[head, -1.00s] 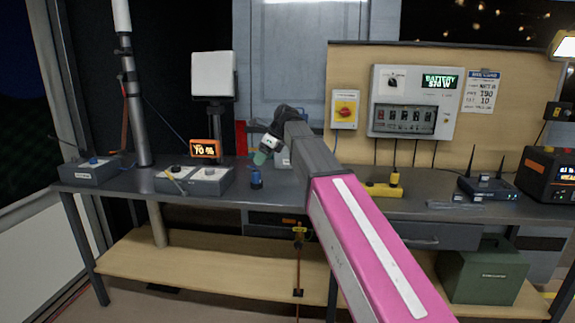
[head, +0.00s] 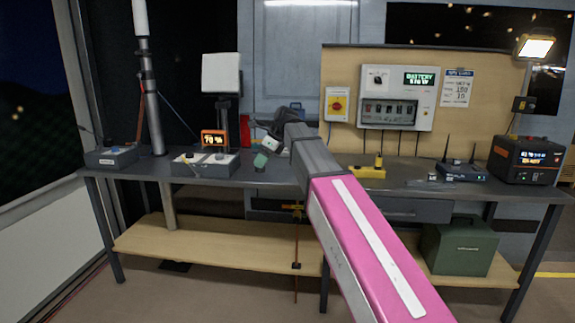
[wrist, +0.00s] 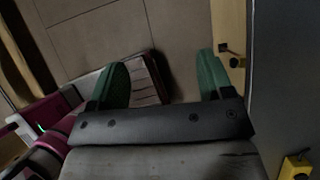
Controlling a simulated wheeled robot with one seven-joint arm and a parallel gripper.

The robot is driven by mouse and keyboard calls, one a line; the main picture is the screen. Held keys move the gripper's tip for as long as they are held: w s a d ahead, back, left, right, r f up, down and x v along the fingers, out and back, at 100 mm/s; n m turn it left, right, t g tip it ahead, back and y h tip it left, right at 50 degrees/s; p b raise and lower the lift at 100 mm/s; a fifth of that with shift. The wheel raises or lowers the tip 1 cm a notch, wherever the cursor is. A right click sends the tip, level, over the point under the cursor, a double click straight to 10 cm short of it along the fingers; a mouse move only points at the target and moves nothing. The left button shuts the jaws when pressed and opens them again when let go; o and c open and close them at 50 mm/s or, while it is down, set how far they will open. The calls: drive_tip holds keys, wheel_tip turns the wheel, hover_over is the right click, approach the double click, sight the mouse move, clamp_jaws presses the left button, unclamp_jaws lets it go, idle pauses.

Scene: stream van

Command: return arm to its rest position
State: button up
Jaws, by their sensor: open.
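My arm stretches from the bottom of the head view toward the bench, with a pink link nearest the camera and grey links beyond. My gripper (head: 261,160) hangs at its far end, in front of the bench top. In the wrist view my gripper (wrist: 160,82) shows two green fingers set wide apart, with nothing between them. Below the fingers the wrist view shows the tiled floor (wrist: 185,35).
A green box (head: 459,248) sits on the lower shelf.

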drive_tip(key=s+d+f+n+h, duration=0.1)
drive_tip(key=s+d+f+n, duration=0.25)
drive_tip(key=d+f, duration=0.5)
drive_tip(key=s+d+f+n+h, duration=0.25)
drive_tip(key=d+f+n, duration=0.25)
drive_tip(key=f, duration=0.7)
drive_tip(key=s+d+f+n, duration=0.4)
drive_tip(key=d+f, duration=0.2)
drive_tip(key=f, duration=0.4)
drive_tip(key=s+d+f+n+h, duration=0.2)
drive_tip(key=s+d+f+n, duration=0.6)
drive_tip(key=s+f, duration=0.1)
drive_tip(key=shift+s+d+f, duration=0.2)
drive_tip(key=shift+s, duration=0.1)
drive_tip(key=shift+c, duration=0.4)
